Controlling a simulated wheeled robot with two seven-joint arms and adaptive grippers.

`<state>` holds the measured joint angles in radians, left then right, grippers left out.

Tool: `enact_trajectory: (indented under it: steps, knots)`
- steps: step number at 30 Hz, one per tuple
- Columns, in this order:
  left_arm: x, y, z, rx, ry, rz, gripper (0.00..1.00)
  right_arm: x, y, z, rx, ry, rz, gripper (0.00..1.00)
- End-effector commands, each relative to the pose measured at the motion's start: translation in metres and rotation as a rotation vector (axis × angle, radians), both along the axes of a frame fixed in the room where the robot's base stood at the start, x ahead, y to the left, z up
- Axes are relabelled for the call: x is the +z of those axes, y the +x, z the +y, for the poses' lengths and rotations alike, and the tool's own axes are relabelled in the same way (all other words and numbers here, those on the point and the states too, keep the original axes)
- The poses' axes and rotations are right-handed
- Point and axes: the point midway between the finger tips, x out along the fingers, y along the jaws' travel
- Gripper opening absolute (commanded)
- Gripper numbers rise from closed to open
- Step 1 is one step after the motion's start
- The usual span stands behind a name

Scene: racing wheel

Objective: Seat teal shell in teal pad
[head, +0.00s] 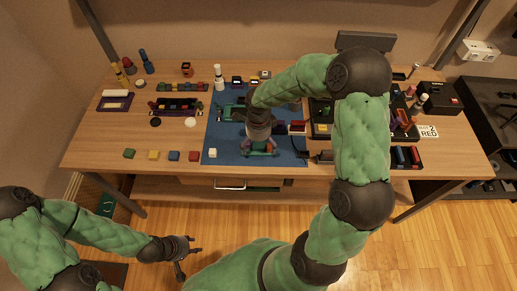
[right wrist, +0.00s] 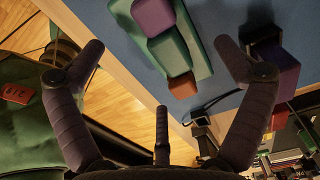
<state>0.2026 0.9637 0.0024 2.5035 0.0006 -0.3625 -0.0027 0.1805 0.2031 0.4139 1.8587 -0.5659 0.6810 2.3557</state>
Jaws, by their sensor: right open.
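A teal piece (head: 262,153) lies on the blue mat near its front edge, partly hidden by my right gripper (head: 259,143). In the right wrist view the teal piece (right wrist: 196,40) is a long flat base carrying a raised teal block (right wrist: 170,53), a purple block (right wrist: 153,15) and a small orange-brown block (right wrist: 183,86). Another teal piece (head: 229,113) lies further back on the mat. I cannot tell which is shell or pad. My right gripper is open and empty, fingers apart above the mat edge. My left gripper (head: 192,262) is open and empty, beyond the table front.
The blue mat (head: 225,152) covers the middle of the table. A purple block (right wrist: 285,75) is beside my right finger. Small coloured blocks (head: 153,155) line the front left. Dark trays (head: 406,157) and a black box (head: 440,98) crowd the right.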

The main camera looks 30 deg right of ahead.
Motion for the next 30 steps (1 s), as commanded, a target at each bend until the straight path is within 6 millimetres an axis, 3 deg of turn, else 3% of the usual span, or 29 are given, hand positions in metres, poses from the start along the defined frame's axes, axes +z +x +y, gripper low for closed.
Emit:
enact_trajectory:
  steps: [5,12,14,18,30]
  knots:
    - [-0.008,0.0,0.0,0.0,0.0,0.0,0.4,-0.026,0.0,0.0,0.0,0.0,0.002,1.0]
    - [-0.008,0.0,0.0,0.0,0.0,0.0,0.4,-0.028,0.001,0.0,0.0,0.0,0.001,1.0]
    - [-0.008,0.0,0.0,0.0,0.0,0.0,0.4,-0.028,0.001,0.0,0.0,0.0,0.001,0.89]
    - [-0.008,0.0,0.0,0.0,0.0,0.0,0.4,-0.028,0.001,0.0,0.0,0.0,0.001,0.49]
    - [-0.007,0.0,0.0,0.0,0.0,0.0,0.4,-0.026,0.001,0.0,0.0,0.0,0.0,0.48]
